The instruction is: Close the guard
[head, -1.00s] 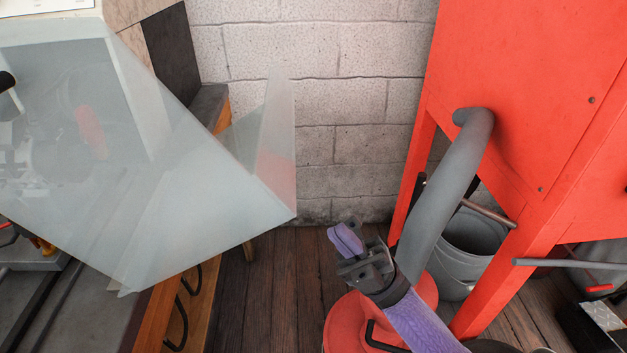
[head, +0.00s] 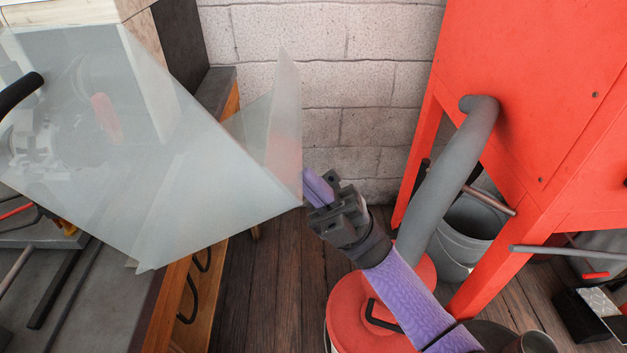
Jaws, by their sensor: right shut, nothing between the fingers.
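The guard (head: 205,190) is a clear, angled panel at the left and middle of the head view. It juts out past the bench edge, and its lower right corner reaches toward the middle of the picture. A machine (head: 50,140) shows blurred through it. My right gripper (head: 317,188) is shut and empty, with purple fingertips close to the guard's right edge. I cannot tell whether they touch it. My left gripper is not in view.
The bench (head: 90,290) with wooden drawers and black handles stands at the left. A red cabinet (head: 530,110) with a grey hose (head: 455,170) stands at the right. A red-lidded drum (head: 350,310) and a grey bucket (head: 470,235) are on the wooden floor (head: 270,290).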

